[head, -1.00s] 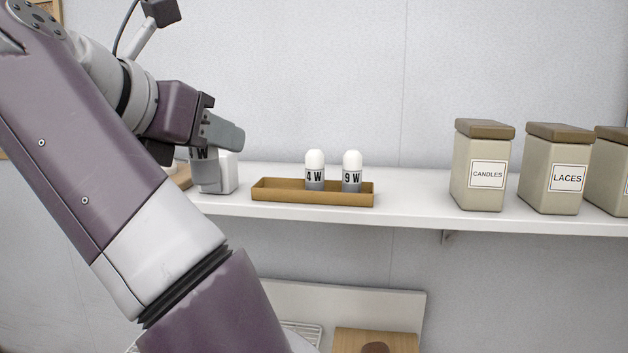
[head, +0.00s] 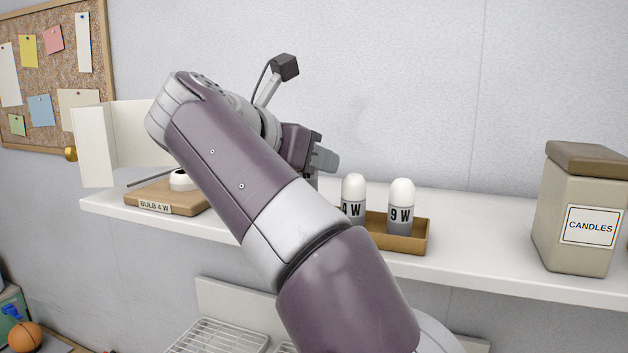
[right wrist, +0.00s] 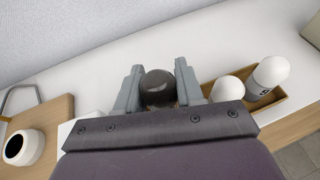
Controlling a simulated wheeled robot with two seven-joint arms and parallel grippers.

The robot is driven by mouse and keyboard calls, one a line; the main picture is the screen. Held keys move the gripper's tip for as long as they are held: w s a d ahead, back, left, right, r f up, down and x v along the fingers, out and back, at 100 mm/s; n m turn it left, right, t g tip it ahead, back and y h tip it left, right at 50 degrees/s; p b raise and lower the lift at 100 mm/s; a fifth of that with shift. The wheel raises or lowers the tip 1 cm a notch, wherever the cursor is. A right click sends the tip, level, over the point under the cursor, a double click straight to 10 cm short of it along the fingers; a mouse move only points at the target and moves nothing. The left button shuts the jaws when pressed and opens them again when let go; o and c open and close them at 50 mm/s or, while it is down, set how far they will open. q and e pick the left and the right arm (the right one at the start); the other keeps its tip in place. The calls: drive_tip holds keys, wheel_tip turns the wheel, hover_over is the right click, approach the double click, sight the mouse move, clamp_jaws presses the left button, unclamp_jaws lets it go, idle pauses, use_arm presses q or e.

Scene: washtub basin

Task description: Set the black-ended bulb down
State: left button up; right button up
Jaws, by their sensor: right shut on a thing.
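My right gripper (head: 322,158) is above the shelf, left of the wooden tray. In the right wrist view its two fingers (right wrist: 158,88) are shut on the black-ended bulb (right wrist: 158,86), whose dark round end faces the camera. In the head view the arm and gripper hide most of that bulb, and I cannot tell whether its lower end touches anything. A wooden board labelled BULB 4 W (head: 158,198) lies on the shelf at the left and carries a white ring (head: 181,181) with a dark hole, also seen in the right wrist view (right wrist: 24,148). My left gripper is out of view.
The brown tray (head: 415,246) holds two white-topped bulbs, marked 4 W (head: 353,187) and 9 W (head: 401,194). A CANDLES canister (head: 582,215) stands farther right. A bent white panel (head: 92,145) rises behind the board. The shelf (head: 480,258) is clear between tray and canister.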

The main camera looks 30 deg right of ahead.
sight(316, 180)
drive_tip(key=f, duration=0.3)
drive_tip(key=shift+d+f, duration=0.1)
drive_tip(key=shift+d, duration=0.25)
clamp_jaws()
drive_tip(key=shift+s+a, duration=0.65)
drive_tip(key=shift+a, duration=0.2)
drive_tip(key=shift+w+d+f+b, duration=0.5)
drive_tip(key=shift+d, duration=0.05)
drive_tip(key=o, duration=0.8)
unclamp_jaws()
drive_tip(key=shift+c, duration=0.2)
drive_tip(key=shift+o, duration=1.4)
drive_tip(key=shift+s, duration=0.15)
drive_tip(key=shift+s+a+r, duration=0.15)
drive_tip(key=shift+s+a, duration=0.05)
drive_tip(key=shift+a, duration=0.1)
drive_tip(key=shift+w+d+r+p, duration=0.1)
drive_tip(key=shift+w+r+p, duration=0.05)
drive_tip(key=shift+r+p, duration=0.2)
drive_tip(key=shift+a, duration=0.3)
drive_tip(key=v, duration=1.1)
drive_tip(key=shift+s, duration=0.25)
drive_tip(key=shift+a, duration=0.1)
